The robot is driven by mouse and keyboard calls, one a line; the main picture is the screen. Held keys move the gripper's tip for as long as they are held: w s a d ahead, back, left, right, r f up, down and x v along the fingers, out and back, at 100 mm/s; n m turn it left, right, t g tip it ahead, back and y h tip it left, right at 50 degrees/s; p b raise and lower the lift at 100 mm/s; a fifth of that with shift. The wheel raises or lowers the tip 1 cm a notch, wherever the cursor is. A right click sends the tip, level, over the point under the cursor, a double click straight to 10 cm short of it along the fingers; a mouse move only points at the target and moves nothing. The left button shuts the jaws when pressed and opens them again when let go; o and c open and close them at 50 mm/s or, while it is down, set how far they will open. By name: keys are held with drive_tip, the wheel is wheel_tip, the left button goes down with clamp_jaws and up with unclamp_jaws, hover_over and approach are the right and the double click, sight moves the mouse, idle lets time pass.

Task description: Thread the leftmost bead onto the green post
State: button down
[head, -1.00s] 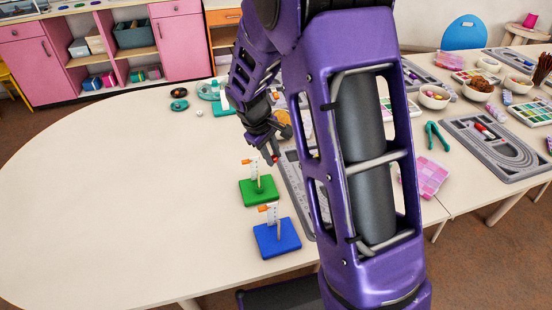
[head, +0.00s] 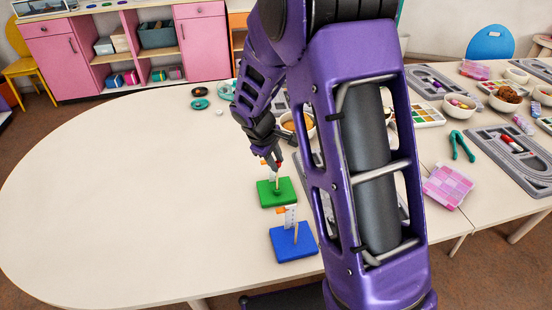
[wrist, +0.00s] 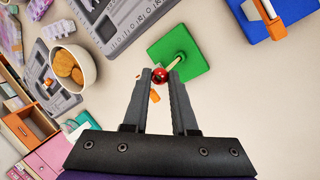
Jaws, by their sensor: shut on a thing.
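My gripper (head: 274,161) is shut on a red bead (wrist: 159,76), gripped between the fingertips. The bead also shows as a small red spot in the head view (head: 279,164). The green board (head: 283,194) lies on the table below, with a thin tan post (head: 277,182) standing on it. In the wrist view the post (wrist: 175,61) runs from the green board (wrist: 190,48) towards the bead, its tip close beside it. I cannot tell whether the bead touches the tip. A white marked strip with an orange piece (head: 264,162) stands beside the post, partly hidden by the gripper.
A blue board (head: 290,246) with its own post and strip stands nearer than the green one. A grey tray (wrist: 120,25) lies beside the green board, and a bowl (wrist: 72,66) stands beyond it. The table (head: 120,190) to the left is clear.

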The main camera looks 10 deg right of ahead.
drive_tip(key=shift+f, duration=0.35)
drive_tip(key=shift+f+b, duration=0.85)
drive_tip(key=shift+b, duration=0.05)
idle(0.8)
drive_tip(key=shift+f+b, duration=0.7)
drive_tip(key=shift+f, duration=0.15)
drive_tip(key=c, duration=0.6)
unclamp_jaws()
drive_tip(key=p+v, duration=0.2)
drive_tip(key=v, duration=1.5)
drive_tip(key=shift+r+p, duration=0.25)
drive_tip(key=shift+p, duration=0.1)
